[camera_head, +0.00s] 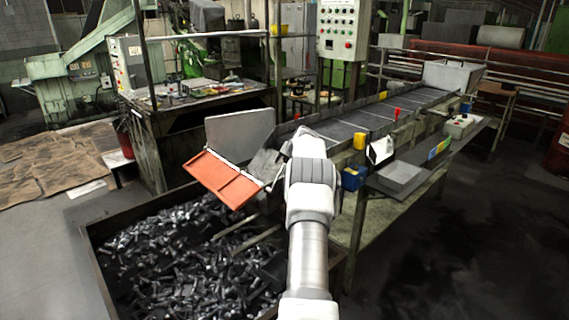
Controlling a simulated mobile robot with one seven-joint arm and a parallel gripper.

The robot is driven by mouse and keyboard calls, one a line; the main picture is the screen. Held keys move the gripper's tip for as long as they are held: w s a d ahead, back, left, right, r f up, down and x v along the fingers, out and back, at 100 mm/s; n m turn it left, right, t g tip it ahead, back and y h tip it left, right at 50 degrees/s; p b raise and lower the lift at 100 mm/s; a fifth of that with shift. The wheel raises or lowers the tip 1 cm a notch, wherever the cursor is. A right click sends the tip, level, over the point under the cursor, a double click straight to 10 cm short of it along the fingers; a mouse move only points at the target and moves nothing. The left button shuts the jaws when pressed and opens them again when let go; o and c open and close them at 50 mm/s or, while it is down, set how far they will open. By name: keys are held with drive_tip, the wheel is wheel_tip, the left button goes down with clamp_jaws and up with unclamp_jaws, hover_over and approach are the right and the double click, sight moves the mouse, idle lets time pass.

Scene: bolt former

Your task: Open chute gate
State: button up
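An orange-red flap (224,180) hangs tilted at the lower end of the chute, above the bin; it looks like the chute gate. A grey plate (240,135) stands upright behind it. The chute or conveyor (372,120) slopes from the upper right down to this flap. My white arm reaches up from the bottom middle. Its end, with my gripper (307,145), is over the chute's lower end, right of the flap. The fingers are hidden or too small to make out, so I cannot tell whether they touch anything.
A large metal bin (92,262) full of dark bolts stands below the flap. A side shelf with a grey tray (402,176) and a blue box (353,179) lies right of the chute. A control panel (338,28) stands behind. The floor at the right is clear.

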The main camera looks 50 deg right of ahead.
drive_tip(key=shift+r, duration=0.1)
drive_tip(key=b+v, duration=0.2)
drive_tip(key=v, duration=1.5)
drive_tip(key=shift+s+a+b, duration=0.1)
drive_tip(key=shift+a+b, duration=0.1)
drive_tip(key=shift+b, duration=0.1)
